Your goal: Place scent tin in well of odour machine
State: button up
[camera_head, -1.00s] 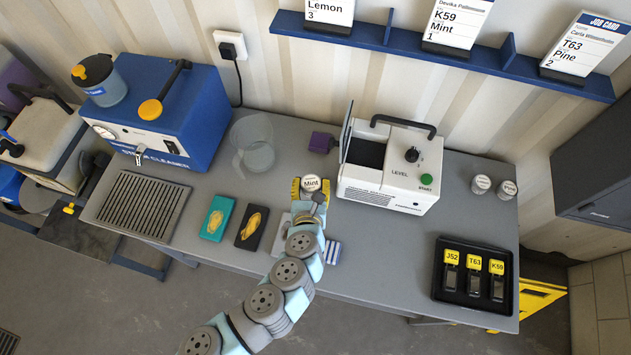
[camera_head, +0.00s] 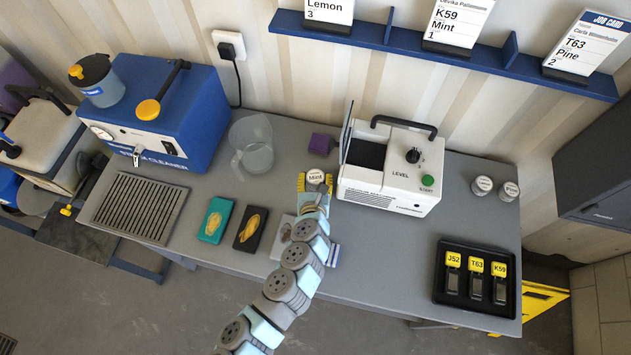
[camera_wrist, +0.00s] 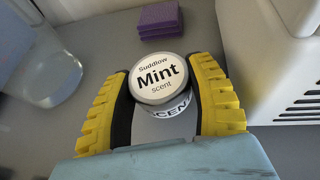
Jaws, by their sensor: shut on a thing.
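The Mint scent tin (camera_head: 316,177) is a round tin with a white label. It also shows in the wrist view (camera_wrist: 160,80), upright between the fingers. My gripper (camera_head: 316,183) has yellow ribbed fingers and is shut on the tin, one finger on each side. The wrist view also shows my gripper (camera_wrist: 162,100) around it. The odour machine (camera_head: 390,180) is a white box just right of the gripper, with a black handle, a LEVEL dial and a green START button. Its lid stands open at the left, over a dark well (camera_head: 365,155).
Purple sponges (camera_head: 322,143) lie behind the tin, and a clear jug (camera_head: 252,145) stands left of them. Two other tins (camera_head: 482,185) stand right of the machine. A black key tray (camera_head: 475,284) is at front right. A blue steam cleaner (camera_head: 165,118) stands at left.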

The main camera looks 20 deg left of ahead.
jog(key=shift+f, duration=0.95)
jog(key=shift+f, duration=0.1)
jog(key=shift+f+b, duration=0.15)
jog(key=shift+b, duration=0.15)
jog(key=o, duration=0.9)
jog(key=shift+s, duration=0.1)
jog(key=shift+r+p, duration=0.3)
jog(key=shift+v, duration=5.95)
